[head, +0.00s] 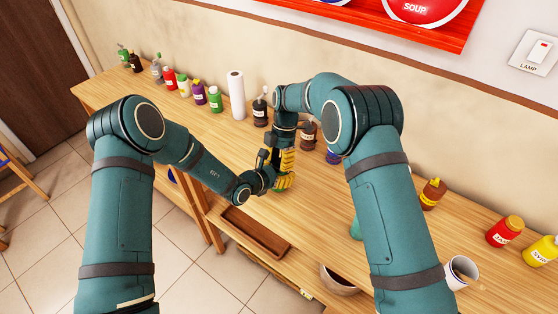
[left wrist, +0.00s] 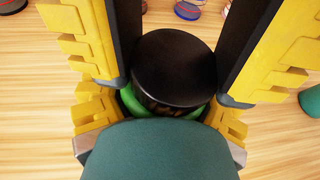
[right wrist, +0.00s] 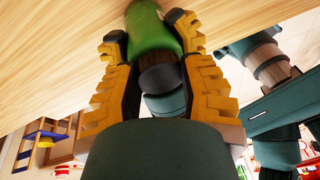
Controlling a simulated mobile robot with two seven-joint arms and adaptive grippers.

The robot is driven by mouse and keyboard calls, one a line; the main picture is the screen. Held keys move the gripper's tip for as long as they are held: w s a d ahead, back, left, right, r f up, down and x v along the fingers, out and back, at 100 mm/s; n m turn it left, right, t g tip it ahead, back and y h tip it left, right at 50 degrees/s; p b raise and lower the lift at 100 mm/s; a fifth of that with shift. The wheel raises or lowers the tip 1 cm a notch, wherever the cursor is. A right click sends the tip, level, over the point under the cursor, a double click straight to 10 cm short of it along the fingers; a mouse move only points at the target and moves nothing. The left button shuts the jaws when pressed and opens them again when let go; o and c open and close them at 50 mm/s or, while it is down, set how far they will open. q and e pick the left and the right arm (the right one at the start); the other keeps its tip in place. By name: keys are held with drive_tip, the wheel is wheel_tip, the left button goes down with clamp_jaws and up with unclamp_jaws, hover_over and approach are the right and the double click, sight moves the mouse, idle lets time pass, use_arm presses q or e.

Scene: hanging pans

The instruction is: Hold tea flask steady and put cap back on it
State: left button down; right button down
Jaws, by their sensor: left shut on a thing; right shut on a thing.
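The black cap (left wrist: 175,65) is round and flat-topped. It sits between the yellow fingers of my right gripper (head: 287,158), which comes down from above and is shut on it. The green tea flask (right wrist: 150,30) is directly beneath the cap; some of its green shows in the left wrist view (left wrist: 130,103). My left gripper (head: 280,182) reaches in from the left, lower down, and is shut on the flask. The cap is in line with the flask. I cannot tell whether it is seated. In the head view the grippers hide most of both.
Several bottles stand at the back of the wooden table (head: 310,210), beside a white paper roll (head: 237,95). A brown bottle (head: 308,135) stands close behind the grippers. A red bottle (head: 504,232) and a white mug (head: 462,272) are at right. Bare tabletop lies around the grippers.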

drive_tip(key=m, duration=0.2)
drive_tip(key=shift+m+y, duration=0.3)
drive_tip(key=c, duration=0.6)
unclamp_jaws()
drive_tip(key=shift+r, duration=0.1)
drive_tip(key=shift+s+d+r, duration=0.1)
drive_tip(key=shift+r, duration=2.1)
